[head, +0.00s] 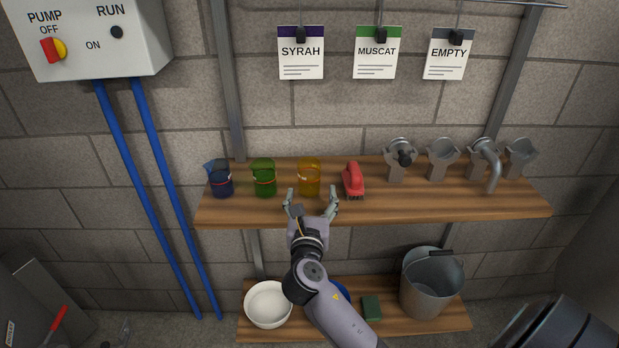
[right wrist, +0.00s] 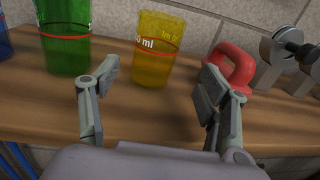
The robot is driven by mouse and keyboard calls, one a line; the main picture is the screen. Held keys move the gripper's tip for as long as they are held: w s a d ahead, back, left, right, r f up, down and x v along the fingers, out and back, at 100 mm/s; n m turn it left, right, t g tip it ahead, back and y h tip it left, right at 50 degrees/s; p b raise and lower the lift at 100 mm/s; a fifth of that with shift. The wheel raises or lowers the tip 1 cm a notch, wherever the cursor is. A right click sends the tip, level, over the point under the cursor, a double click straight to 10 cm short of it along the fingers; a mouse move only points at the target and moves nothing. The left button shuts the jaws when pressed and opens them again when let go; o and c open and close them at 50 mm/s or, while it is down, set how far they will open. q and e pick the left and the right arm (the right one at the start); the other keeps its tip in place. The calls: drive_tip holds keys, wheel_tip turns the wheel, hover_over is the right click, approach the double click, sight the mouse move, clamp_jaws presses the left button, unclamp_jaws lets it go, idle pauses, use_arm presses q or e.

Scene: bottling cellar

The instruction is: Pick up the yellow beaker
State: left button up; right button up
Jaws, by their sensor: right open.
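My right gripper (head: 311,198) is open at the shelf's front edge, just in front of the yellow beaker. In the right wrist view, the yellow beaker (right wrist: 158,48) stands beyond the two spread fingers (right wrist: 160,90), roughly in line with the gap between them. It shows a red band and white markings. The fingers are empty and appear apart from the beaker. My left gripper is not in view.
A dark blue beaker (head: 220,180) stands left of the green one. Several metal fittings (head: 442,160) stand at the shelf's right. The lower shelf (head: 390,328) holds a white bowl (head: 268,304), a green sponge (head: 372,308) and a bucket (head: 430,285). Blue pipes (head: 150,200) run down the wall.

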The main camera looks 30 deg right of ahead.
sight(309, 182)
drive_tip(key=shift+x, duration=0.9)
drive_tip(key=w, duration=0.1)
drive_tip(key=w+d, duration=0.1)
drive_tip(key=w+d+r+p, duration=0.1)
drive_tip(key=w, duration=0.1)
drive_tip(key=shift+w+r, duration=0.1)
drive_tip(key=shift+w+d, duration=0.3)
drive_tip(key=shift+w, duration=0.05)
drive_tip(key=shift+s, duration=0.1)
drive_tip(key=c, duration=1.3)
